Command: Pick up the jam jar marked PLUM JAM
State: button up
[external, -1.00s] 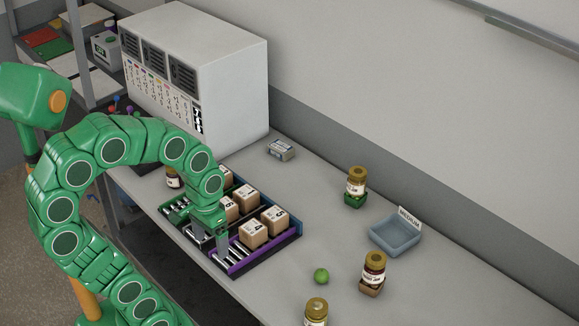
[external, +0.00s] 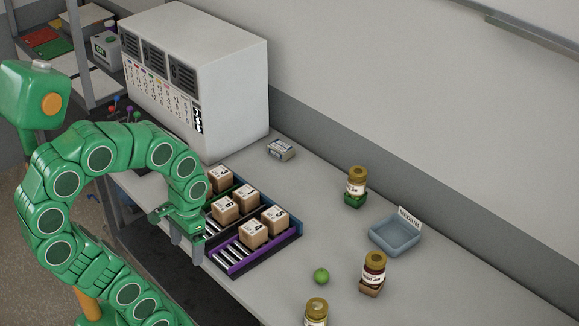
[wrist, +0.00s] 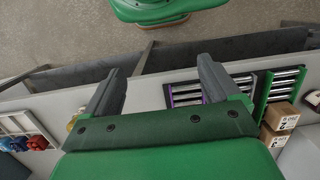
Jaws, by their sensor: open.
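Three jam jars with gold lids show in the external view. One jar (external: 356,182) stands on a small green block, one dark jar (external: 374,271) on a small brown block, and one (external: 316,311) is cut by the bottom edge. Their labels are too small to read surely, so I cannot tell which is PLUM JAM. My gripper (external: 187,246) is open and empty at the table's front edge, left of the roller tray and far from these jars. In the wrist view my gripper (wrist: 160,72) has its fingers apart, with a yellowish round thing (wrist: 73,123) partly hidden beside the left finger.
The roller tray (external: 236,262) holds several numbered cartons close to my gripper. A blue bin (external: 390,246) marked MEDIUM, a green ball (external: 321,276) and a small packet (external: 281,150) sit on the table. A white cabinet (external: 230,75) stands behind.

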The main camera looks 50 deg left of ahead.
dwell(0.5)
jog(key=shift+r, duration=2.35)
jog(key=w+a+r+n+t+y, duration=0.1)
jog(key=w+a+r+t+y, duration=0.2)
jog(key=w+a, duration=0.8)
jog(key=w+a+r+n+t+y, duration=0.25)
jog(key=w+a+t, duration=0.2)
jog(key=a, duration=1.15)
jog(key=w+a+r+t+y, duration=0.3)
jog(key=w+a, duration=0.5)
jog(key=a, duration=0.6)
jog(key=a+f+m+t+h, duration=0.1)
jog(key=a+m+t, duration=0.1)
jog(key=a, duration=0.3)
jog(key=shift+s+d+f+m+t+h, duration=0.55)
jog(key=shift+s+d+f+t+h, duration=0.7)
jog(key=shift+s+f+h, duration=1.85)
jog(key=shift+h, duration=0.45)
jog(key=f, duration=1.2)
jog(key=w+f, duration=0.1)
jog(key=f, duration=0.5)
jog(key=shift+a, duration=0.25)
jog(key=shift+x, duration=1.35)
jog(key=shift+a+x, duration=0.2)
jog(key=shift+x, duration=1.1)
jog(key=shift+a+x, duration=0.25)
jog(key=shift+x, duration=1.1)
